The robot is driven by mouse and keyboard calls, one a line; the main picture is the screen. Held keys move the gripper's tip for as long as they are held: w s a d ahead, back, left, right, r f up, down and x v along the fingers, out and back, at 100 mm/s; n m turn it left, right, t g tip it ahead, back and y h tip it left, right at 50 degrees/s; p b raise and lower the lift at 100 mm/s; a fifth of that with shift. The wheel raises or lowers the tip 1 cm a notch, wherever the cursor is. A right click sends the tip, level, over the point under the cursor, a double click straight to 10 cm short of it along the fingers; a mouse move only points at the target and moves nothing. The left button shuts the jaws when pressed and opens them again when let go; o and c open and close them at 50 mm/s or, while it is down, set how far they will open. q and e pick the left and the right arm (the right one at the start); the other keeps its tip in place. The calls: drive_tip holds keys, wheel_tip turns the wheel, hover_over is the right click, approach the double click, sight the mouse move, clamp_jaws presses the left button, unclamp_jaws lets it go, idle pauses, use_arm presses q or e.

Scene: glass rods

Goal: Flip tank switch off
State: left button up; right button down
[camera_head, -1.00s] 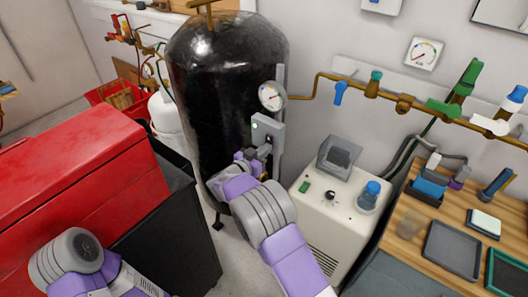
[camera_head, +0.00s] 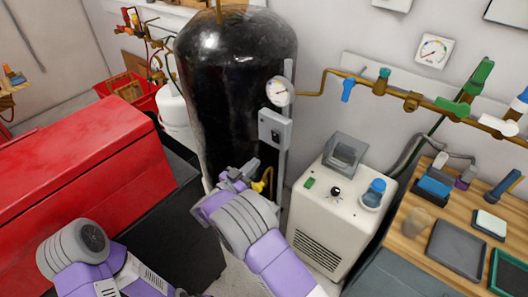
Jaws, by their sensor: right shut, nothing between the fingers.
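The tank (camera_head: 232,95) is a tall, glossy black cylinder in the upper middle of the head view. A grey switch box (camera_head: 275,128) is mounted on its right side, below a round gauge (camera_head: 280,92). A dark switch shows on the box's front, but its position is too small to tell. My right gripper (camera_head: 245,170) is shut and empty, below and left of the switch box and apart from it, in front of the tank's lower part. My left arm (camera_head: 85,250) shows at the lower left; its gripper is out of view.
A red chest (camera_head: 80,185) stands at left, beside a dark cabinet. A white machine (camera_head: 345,215) stands right of the tank. A wooden bench (camera_head: 410,245) with trays is at far right. A brass pipe (camera_head: 340,73) with valves runs along the wall.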

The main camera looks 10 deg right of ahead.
drive_tip(key=shift+v, duration=2)
drive_tip(key=shift+f, duration=0.15)
